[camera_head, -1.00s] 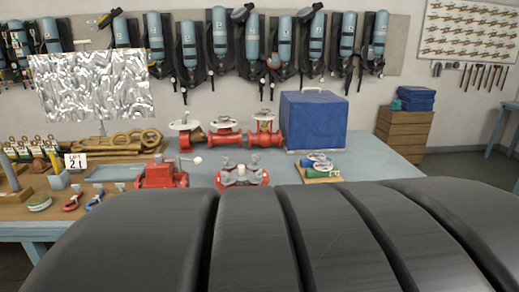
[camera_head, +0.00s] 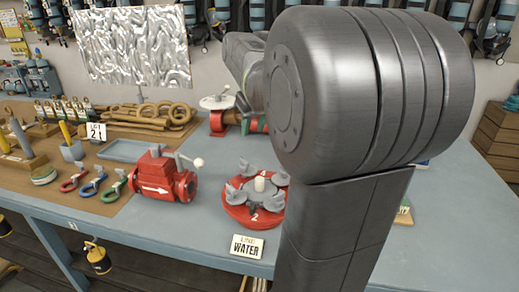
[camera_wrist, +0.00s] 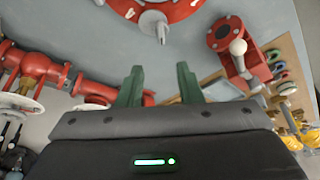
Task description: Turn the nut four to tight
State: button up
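A red round flange (camera_head: 238,213) with several grey wing nuts and a pale centre post lies on the table, partly hidden by my arm. A "2" shows on its front rim; I cannot clearly read a "4" there. In the wrist view the flange (camera_wrist: 181,12) is cut off by the top edge, with one grey wing nut (camera_wrist: 155,22) pointing toward my gripper. My gripper (camera_wrist: 160,75) has its two green fingers apart with nothing between them. It is short of the wing nut, not touching it. My arm hides the gripper in the head view.
A red valve block (camera_head: 157,181) with a white-knobbed lever stands left of the flange. A "LINE WATER" card (camera_head: 247,246) stands in front. Red pipe fittings (camera_wrist: 38,70) show at left in the wrist view.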

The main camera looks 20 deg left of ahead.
aim_at(244, 160)
jog(key=p+x, duration=0.1)
jog(key=x, duration=1.2)
jog(key=shift+a+f, duration=0.1)
jog(key=shift+f, duration=0.1)
grip_shut()
